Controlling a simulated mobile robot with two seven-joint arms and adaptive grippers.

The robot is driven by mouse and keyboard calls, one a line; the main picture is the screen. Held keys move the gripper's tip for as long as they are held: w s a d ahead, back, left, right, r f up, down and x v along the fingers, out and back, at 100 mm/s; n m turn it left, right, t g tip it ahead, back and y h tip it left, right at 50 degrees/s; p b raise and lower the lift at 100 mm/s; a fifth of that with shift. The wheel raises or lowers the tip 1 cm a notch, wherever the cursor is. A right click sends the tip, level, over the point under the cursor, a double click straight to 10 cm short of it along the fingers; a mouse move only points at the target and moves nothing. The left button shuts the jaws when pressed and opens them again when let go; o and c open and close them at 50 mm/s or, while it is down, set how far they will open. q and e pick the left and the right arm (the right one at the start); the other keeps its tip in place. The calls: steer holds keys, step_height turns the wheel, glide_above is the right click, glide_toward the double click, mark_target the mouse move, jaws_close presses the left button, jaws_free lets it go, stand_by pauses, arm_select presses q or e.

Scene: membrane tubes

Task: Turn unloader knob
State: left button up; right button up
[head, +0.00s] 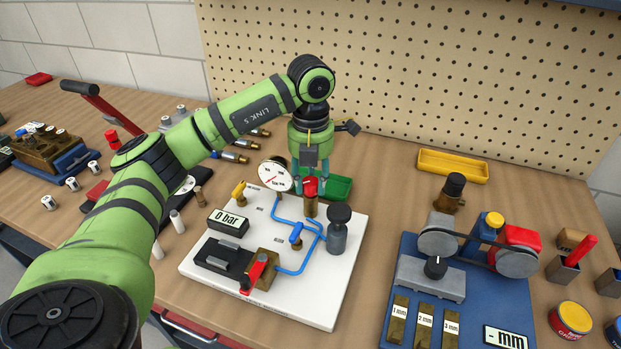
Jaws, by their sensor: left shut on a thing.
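A white board (330,312) carries a small pressure circuit with blue tubing. A brass fitting with a red knob (310,186) stands at its back edge, likely the unloader knob. My left gripper (311,178) comes down from above and is shut on the red knob, its fingers around the knob's sides. The fingers partly hide behind the knob. A round dial gauge (274,176) stands just left of it, and a display (228,222) reads 0 bar. My right gripper is not in view.
The board also holds a red lever valve (256,270), a blue valve handle (296,233) and a grey cylinder with a dark knob (339,216). A green tray (339,187) lies behind. A blue belt-drive board (462,325) stands at the right.

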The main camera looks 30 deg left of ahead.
arm_select(q)
steer(key=n, duration=0.5)
steer(key=shift+n, duration=0.4)
steer(key=n, duration=0.5)
steer(key=shift+p, duration=0.3)
steer(key=shift+n, duration=0.3)
steer(key=o, duration=1.1)
steer(key=shift+o, duration=0.2)
